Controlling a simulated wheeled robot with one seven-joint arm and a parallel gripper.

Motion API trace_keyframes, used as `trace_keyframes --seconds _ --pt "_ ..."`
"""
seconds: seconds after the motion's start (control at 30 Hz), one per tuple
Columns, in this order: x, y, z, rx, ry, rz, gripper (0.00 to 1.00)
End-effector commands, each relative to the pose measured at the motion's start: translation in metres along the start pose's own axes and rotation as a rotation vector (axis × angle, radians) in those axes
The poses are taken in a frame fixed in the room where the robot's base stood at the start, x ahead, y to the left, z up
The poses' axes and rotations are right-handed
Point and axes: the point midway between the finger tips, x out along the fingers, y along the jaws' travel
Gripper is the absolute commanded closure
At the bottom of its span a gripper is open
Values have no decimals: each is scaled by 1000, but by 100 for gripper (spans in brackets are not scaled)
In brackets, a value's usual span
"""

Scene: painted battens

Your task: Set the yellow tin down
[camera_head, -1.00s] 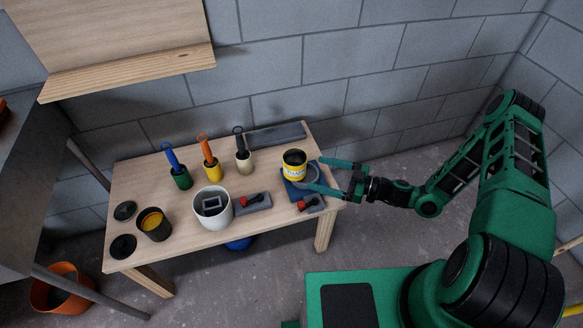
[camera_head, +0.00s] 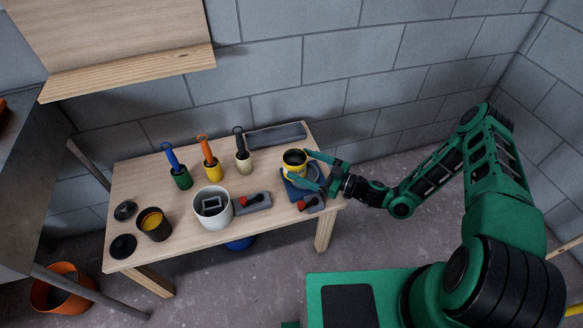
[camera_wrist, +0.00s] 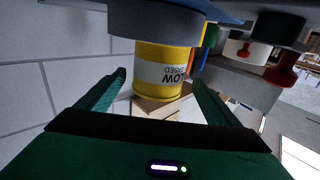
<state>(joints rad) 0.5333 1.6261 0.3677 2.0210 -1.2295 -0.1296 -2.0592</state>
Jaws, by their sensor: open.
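The yellow tin (camera_head: 293,169) has a pale label band and a dark open top. It stands upright on a round grey plate (camera_head: 312,172) over a blue base (camera_head: 292,190) at the table's right end. My gripper (camera_head: 298,164) is open, reaching in from the right, its fingers on either side of the tin. In the wrist view, which is upside down, the tin (camera_wrist: 164,70) shows between and beyond the open fingers (camera_wrist: 160,92), with the grey plate (camera_wrist: 150,22) against its base. Gaps show beside the tin there. The tin's lower part is partly hidden in the head view.
The wooden table (camera_head: 140,185) also holds a white pot (camera_head: 213,216), an open dark tin (camera_head: 154,226), several brushes in coloured holders (camera_head: 210,160) and red-knobbed grey blocks (camera_head: 257,202). A grey slab (camera_head: 277,135) lies at the back. Free tabletop shows around the middle.

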Motion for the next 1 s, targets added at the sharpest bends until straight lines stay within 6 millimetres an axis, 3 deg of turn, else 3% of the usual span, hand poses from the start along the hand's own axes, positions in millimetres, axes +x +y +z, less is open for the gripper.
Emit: trace_keyframes --seconds 0.23,0.5,0.7,0.8,1.0 --pt "35 0 -2 -2 1 -4 14" --pt "39 1 -2 0 0 -2 14" --pt "39 1 -2 0 0 -2 62" --pt "39 1 -3 0 2 -2 79" --pt "39 1 -4 -1 2 -2 79"
